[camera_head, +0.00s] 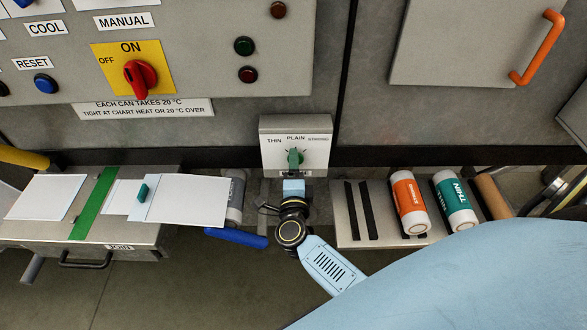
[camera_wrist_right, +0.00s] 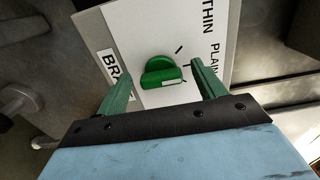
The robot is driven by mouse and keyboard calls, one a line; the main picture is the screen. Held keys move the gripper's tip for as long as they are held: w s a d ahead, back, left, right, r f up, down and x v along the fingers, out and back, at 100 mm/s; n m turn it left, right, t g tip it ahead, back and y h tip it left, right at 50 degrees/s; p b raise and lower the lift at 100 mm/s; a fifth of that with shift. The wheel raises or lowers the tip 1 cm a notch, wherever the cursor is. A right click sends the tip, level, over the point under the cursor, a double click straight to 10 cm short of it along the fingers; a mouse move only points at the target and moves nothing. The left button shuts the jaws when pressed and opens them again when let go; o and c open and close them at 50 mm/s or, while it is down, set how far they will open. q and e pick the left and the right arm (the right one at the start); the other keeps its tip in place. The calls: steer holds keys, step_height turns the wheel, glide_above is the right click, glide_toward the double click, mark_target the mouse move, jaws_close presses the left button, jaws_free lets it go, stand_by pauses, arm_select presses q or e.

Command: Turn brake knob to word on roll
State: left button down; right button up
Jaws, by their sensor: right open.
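The brake box (camera_head: 318,133) is pale, with the words THIN, PLAIN and a third word, probably STRIPED, above its green knob (camera_head: 295,155). The knob (camera_wrist_right: 160,73) also shows in the right wrist view, its long grip lying roughly toward PLAIN; its exact setting is hard to tell. My right gripper (camera_head: 294,172) reaches up to the box from below. Its open green fingers (camera_wrist_right: 163,84) stand on either side of the knob, with gaps visible. An orange roll (camera_head: 408,203) and a teal roll marked THIN (camera_head: 454,203) lie on the right shelf. My left gripper is out of view.
A grey roll (camera_head: 237,196) sits left of my right gripper, by a blue bar (camera_head: 236,237). The left table (camera_head: 60,232) holds white sheets and a green strip. A control panel (camera_head: 205,60) with a red switch is above. An orange handle (camera_head: 538,47) is upper right.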

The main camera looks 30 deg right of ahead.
steer(key=v, duration=1.3)
steer(key=shift+s, duration=0.2)
steer(key=shift+a+f, duration=0.1)
steer(key=s+a+f+n+g+y, duration=0.1)
steer(key=s+a+f+n+y, duration=0.2)
steer(key=f+n, duration=0.4)
steer(key=s+a+f+n+g+y, duration=0.1)
steer(key=s+f+n+g+y, duration=0.25)
steer(key=f, duration=0.65)
steer(key=s+a+f+n+y, duration=0.25)
steer(key=f+n+y, duration=0.25)
steer(key=f+n, duration=0.3)
steer(key=s+d+f+n+g, duration=0.2)
steer(key=s+d+f+g, duration=0.1)
steer(key=s, duration=0.5)
steer(key=s+d+f+n+g+h, duration=0.1)
steer(key=s+d+f+n+g, duration=0.2)
steer(key=s+f, duration=0.3)
steer(key=s+d+f+n+g+h, duration=0.1)
steer(key=s+d+f+n+g, duration=0.2)
steer(key=s, duration=0.7)
steer(key=shift+d+f+g, duration=0.35)
steer(key=shift+f, duration=0.6)
